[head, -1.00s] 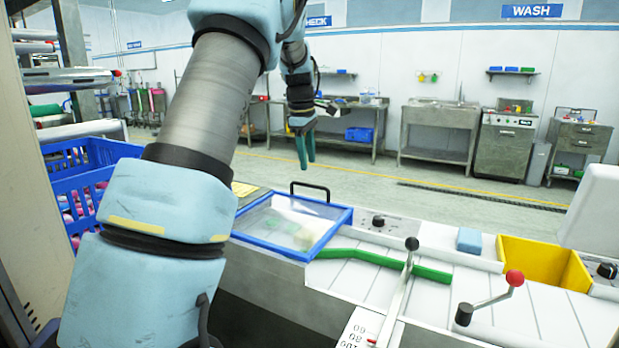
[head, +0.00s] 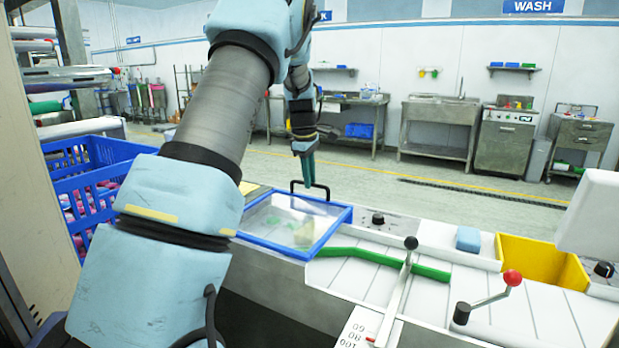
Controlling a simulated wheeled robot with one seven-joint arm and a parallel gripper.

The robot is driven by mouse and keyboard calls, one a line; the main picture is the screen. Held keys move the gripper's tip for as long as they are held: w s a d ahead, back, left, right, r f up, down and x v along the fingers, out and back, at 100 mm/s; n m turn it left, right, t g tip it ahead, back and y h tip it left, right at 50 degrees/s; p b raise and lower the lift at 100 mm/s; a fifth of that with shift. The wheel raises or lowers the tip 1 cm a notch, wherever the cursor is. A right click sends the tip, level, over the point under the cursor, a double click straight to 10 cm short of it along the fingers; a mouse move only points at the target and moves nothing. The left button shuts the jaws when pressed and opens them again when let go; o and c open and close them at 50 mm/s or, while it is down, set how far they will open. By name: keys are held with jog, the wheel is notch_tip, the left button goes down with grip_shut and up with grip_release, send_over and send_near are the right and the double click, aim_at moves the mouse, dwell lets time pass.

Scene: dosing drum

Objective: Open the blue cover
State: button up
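The blue cover (head: 330,233) is a blue frame with a clear panel, lying flat and closed on the white machine top. A black bar handle (head: 293,187) stands up at its far edge. Something pale and yellowish shows dimly through the panel. My gripper (head: 308,184) points down at the handle, with its green fingers at the height of the bar. The fingers overlap in this view, so I cannot tell whether they are apart or touch the handle.
A black-knobbed lever (head: 411,243), a red-knobbed crank (head: 513,278) and a green curved rail (head: 385,262) are right of the cover. A yellow bin (head: 540,262) and a blue block (head: 468,239) stand farther right. A blue crate (head: 85,205) is at left.

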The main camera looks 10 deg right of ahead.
grip_shut()
dwell(1.0)
